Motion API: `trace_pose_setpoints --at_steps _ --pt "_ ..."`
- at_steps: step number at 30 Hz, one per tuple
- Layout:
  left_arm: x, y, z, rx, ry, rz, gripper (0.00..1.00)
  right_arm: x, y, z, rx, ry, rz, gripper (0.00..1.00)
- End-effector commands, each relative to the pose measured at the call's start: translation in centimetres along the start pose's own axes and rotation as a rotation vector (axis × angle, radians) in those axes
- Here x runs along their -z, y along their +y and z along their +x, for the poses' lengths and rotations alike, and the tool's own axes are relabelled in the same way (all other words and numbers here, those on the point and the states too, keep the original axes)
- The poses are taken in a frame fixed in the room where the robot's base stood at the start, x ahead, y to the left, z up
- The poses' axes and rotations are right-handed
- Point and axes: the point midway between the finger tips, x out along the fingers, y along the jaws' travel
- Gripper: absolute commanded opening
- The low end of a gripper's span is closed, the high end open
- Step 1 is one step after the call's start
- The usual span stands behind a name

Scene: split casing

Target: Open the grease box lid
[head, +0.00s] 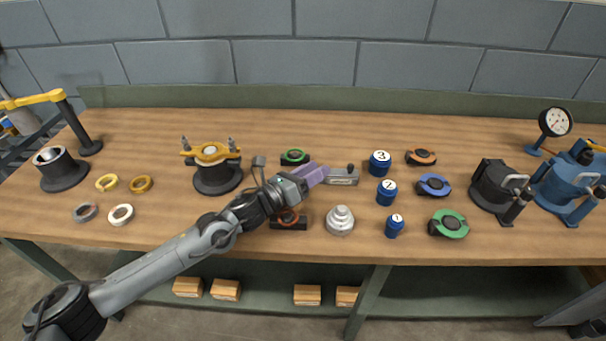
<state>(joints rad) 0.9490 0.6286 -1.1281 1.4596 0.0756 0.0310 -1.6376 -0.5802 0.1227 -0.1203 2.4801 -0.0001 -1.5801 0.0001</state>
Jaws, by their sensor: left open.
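A small grey metal box (345,178), which looks like the grease box, sits mid-table with a small dark knob on top. Its lid looks shut, though the picture is too small to be certain. My left gripper (316,175), with purple fingers, reaches in from the left and is just left of the box. It is open, and nothing shows between its fingers. I cannot tell whether the fingers touch the box. My right gripper is not in view.
A green-ringed part (294,157) lies behind my left gripper, and a red-ringed part (289,219) lies in front of it. A stepped silver part (340,220) stands before the box. Numbered blue weights (380,163) stand to its right. A black housing with yellow clamp (217,170) stands left.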

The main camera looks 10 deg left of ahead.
Motion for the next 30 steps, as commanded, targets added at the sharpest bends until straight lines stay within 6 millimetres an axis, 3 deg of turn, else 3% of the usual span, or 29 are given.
trace_pose_setpoints --at_steps 3,9,25,30 --pt "-0.1 0.0 -1.8 -0.001 0.001 0.000 0.45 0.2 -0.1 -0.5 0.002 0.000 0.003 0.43" --pt "0.0 -0.1 -3.3 0.001 0.001 0.000 0.45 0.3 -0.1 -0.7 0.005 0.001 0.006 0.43" --pt "-0.1 -0.1 -3.6 0.001 0.000 0.000 0.45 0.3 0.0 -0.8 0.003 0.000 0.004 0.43" --pt "-1.2 -0.6 -3.5 0.001 0.000 0.000 0.45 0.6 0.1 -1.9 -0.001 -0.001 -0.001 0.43"
